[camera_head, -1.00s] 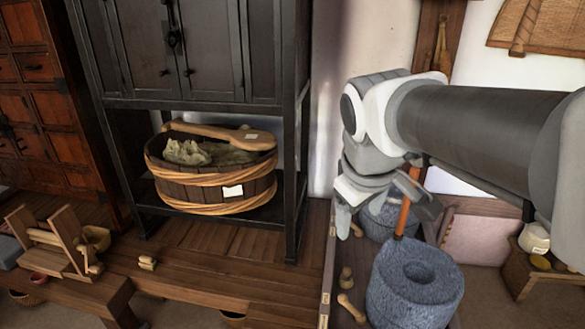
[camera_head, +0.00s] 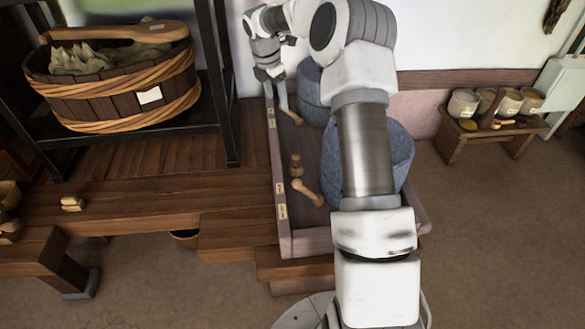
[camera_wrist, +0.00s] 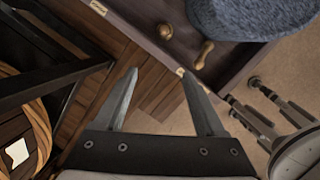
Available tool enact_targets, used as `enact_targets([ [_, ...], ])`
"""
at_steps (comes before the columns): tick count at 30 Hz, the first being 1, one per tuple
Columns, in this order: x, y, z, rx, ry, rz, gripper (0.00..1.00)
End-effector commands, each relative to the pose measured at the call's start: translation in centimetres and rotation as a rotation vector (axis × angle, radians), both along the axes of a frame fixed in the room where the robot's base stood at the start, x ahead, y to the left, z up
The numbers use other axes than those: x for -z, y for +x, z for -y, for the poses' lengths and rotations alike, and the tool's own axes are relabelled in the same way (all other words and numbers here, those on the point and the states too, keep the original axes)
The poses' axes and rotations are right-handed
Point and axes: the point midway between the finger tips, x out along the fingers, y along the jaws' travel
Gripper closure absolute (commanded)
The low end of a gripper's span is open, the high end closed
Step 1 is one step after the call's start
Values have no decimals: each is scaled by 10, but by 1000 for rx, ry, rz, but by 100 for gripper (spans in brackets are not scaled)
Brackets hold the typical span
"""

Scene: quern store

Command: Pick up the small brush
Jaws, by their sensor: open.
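My gripper (camera_head: 280,98) is open and empty, above the left edge of a wooden tray (camera_head: 283,225). In the wrist view its two fingers (camera_wrist: 160,72) are spread, with plank floor and the tray's rim below. In the tray lie a small brown upright piece (camera_head: 296,163) and a pale wooden handle-like piece (camera_head: 307,192). Both also seem to show in the wrist view, as a rounded piece (camera_wrist: 166,31) and a waisted piece (camera_wrist: 205,53). A small pale wooden piece (camera_head: 72,203) lies on the platform at left. I cannot tell which is the small brush.
Grey stone querns (camera_head: 401,152) stand in the tray. A black cabinet (camera_head: 228,130) holds a wooden tub (camera_head: 115,100) at left. A low bench (camera_head: 470,150) with several pots stands at right. The floor (camera_head: 490,240) there is clear.

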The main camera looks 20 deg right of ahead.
Motion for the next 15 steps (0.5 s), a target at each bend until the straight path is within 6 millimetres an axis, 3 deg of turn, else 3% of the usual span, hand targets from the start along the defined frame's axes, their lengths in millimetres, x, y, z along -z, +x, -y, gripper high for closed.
enact_targets([
  [1, 34, 7, 10, -36, 7, -22, 28],
  [6, 95, 21, 38, -151, 19, -68, 28],
  [15, 143, 26, 56, -220, 26, -98, 28],
])
